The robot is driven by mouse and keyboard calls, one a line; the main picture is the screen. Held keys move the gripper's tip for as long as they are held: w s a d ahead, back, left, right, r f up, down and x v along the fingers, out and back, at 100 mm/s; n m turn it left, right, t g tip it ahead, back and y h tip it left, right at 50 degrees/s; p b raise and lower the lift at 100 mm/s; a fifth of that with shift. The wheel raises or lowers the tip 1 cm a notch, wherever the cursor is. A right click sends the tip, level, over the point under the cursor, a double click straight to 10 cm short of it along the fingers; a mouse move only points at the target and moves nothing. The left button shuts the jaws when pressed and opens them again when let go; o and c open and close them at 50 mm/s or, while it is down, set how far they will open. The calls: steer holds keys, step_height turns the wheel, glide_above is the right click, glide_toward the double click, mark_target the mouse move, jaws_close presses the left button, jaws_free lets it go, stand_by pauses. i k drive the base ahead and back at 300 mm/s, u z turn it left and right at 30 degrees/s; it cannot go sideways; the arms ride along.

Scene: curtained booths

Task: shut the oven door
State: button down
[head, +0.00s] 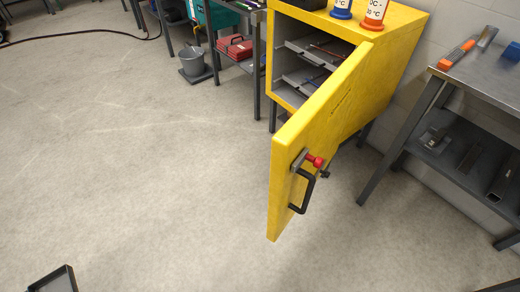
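The oven is a yellow cabinet (392,75) standing on dark legs against the wall at the upper right of the head view. Its yellow door (322,118) stands wide open and swings out toward me. The door's outer face carries a black bar handle (305,192) and a red knob (315,160) near its free edge. Inside the oven, grey shelves (292,92) hold thin tools. The door hides part of the oven's opening. My gripper cannot be made out in this view.
A metal workbench (478,82) stands right of the oven, with tools on top and a lower shelf. A bucket (194,62) and a red toolbox (235,47) are at the back. A dark tray-like object (55,280) shows at lower left. The floor in front is clear.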

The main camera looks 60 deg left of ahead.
mark_target(318, 126)
steer(key=u, duration=1.85)
steer(key=i, duration=0.5)
steer(key=z, duration=0.1)
steer(key=k, duration=0.8)
steer(key=u, duration=0.4)
